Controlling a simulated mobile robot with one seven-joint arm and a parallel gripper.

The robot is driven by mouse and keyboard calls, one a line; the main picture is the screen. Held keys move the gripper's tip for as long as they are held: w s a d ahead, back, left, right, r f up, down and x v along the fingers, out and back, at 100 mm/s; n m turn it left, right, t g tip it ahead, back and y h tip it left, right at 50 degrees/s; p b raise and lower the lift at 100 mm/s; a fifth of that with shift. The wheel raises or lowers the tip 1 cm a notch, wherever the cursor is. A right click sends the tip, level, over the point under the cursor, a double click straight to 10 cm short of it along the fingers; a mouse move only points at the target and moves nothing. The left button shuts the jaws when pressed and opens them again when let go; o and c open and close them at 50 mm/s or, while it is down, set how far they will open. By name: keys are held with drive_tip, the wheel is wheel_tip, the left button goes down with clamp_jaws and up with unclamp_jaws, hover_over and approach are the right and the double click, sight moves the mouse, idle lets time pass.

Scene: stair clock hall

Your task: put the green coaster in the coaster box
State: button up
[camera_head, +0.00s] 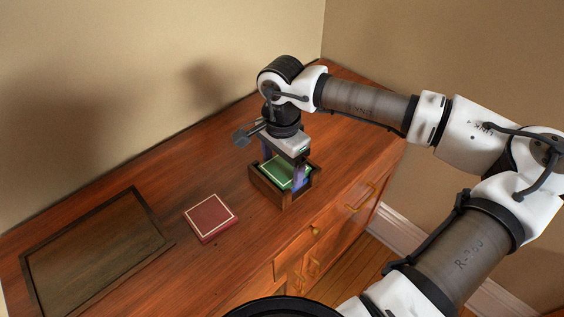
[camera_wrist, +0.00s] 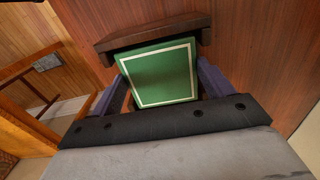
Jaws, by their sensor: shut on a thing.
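The green coaster (camera_head: 279,174) is square with a white border line. My gripper (camera_head: 285,172) points down and is shut on it, with one finger at each side of it. The coaster box (camera_head: 281,200) is a small dark wooden box near the front edge of the cabinet top. The coaster is at the box's opening, within its walls as seen from above. In the wrist view the coaster (camera_wrist: 160,76) lies between the two fingers (camera_wrist: 160,90), beside the box's far wall (camera_wrist: 152,33). How deep it sits is hard to tell.
A red coaster (camera_head: 210,218) with a pale border lies on the wooden cabinet top (camera_head: 160,180), left of the box. A dark framed panel (camera_head: 95,255) lies further left. Walls stand behind and to the right. The cabinet's drawers (camera_head: 315,265) face front.

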drive_tip(key=shift+f, duration=0.1)
drive_tip(key=o, duration=1)
drive_tip(key=shift+o, duration=0.2)
wheel_tip(320, 180, up, 14)
drive_tip(key=b, duration=0.1)
drive_tip(key=shift+f, duration=0.15)
